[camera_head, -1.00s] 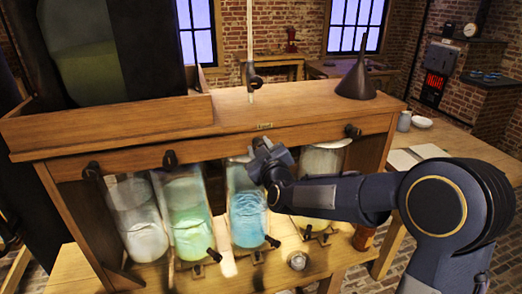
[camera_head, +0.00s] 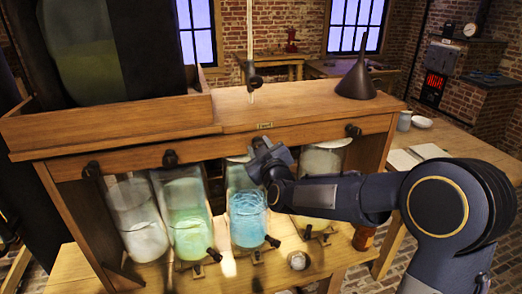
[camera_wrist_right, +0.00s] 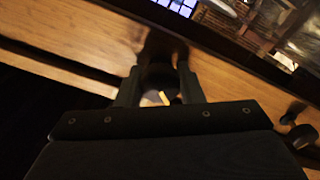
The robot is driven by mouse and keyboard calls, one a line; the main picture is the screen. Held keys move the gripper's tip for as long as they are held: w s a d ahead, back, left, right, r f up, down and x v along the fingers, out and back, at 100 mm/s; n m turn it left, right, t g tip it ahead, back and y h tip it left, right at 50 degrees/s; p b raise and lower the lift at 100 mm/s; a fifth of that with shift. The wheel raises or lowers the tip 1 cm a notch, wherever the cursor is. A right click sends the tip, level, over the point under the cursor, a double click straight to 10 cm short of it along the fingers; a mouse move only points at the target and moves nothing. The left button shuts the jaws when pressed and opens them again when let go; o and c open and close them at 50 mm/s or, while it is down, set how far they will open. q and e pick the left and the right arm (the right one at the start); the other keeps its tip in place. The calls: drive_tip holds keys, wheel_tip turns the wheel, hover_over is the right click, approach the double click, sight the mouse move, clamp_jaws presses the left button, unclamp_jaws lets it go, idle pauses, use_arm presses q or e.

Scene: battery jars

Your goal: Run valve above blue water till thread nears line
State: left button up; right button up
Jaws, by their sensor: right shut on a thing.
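The jar of blue water (camera_head: 247,215) stands in the wooden rack, third from the left. My right gripper (camera_head: 259,152) is at the rack's front rail above this jar, shut on the dark valve there, which it mostly hides in the head view. In the right wrist view, the two fingers close around a dark valve knob (camera_wrist_right: 160,80) with a small yellow mark. A pale upright tube (camera_head: 250,40) with a dark fitting stands on the rack top. My left gripper is out of view.
Jars of green (camera_head: 187,222) and whitish liquid (camera_head: 139,225) stand to the left, and another jar (camera_head: 316,170) is partly behind my right arm. Dark valves (camera_head: 170,158) line the rail. A dark funnel (camera_head: 357,78) stands on the rack top.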

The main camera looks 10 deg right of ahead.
drive_tip(key=m+b, duration=0.2)
drive_tip(key=m, duration=0.1)
drive_tip(key=m+b, duration=0.1)
drive_tip(key=b, duration=0.1)
drive_tip(key=shift+f+m, duration=0.3)
drive_tip(key=shift+r+m+b, duration=0.15)
drive_tip(key=shift+m+b, duration=0.5)
drive_tip(key=shift+m, duration=0.35)
drive_tip(key=shift+r, duration=0.1)
drive_tip(key=shift+f+m+b, duration=0.2)
drive_tip(key=shift+m+b, duration=0.65)
drive_tip(key=shift+m, duration=0.15)
drive_tip(key=shift+r+m+b, duration=0.15)
drive_tip(key=shift+m+b, duration=0.25)
drive_tip(key=shift+m, duration=0.4)
drive_tip(key=shift+r, duration=0.1)
drive_tip(key=o, duration=1.1)
drive_tip(key=shift+o, duration=0.2)
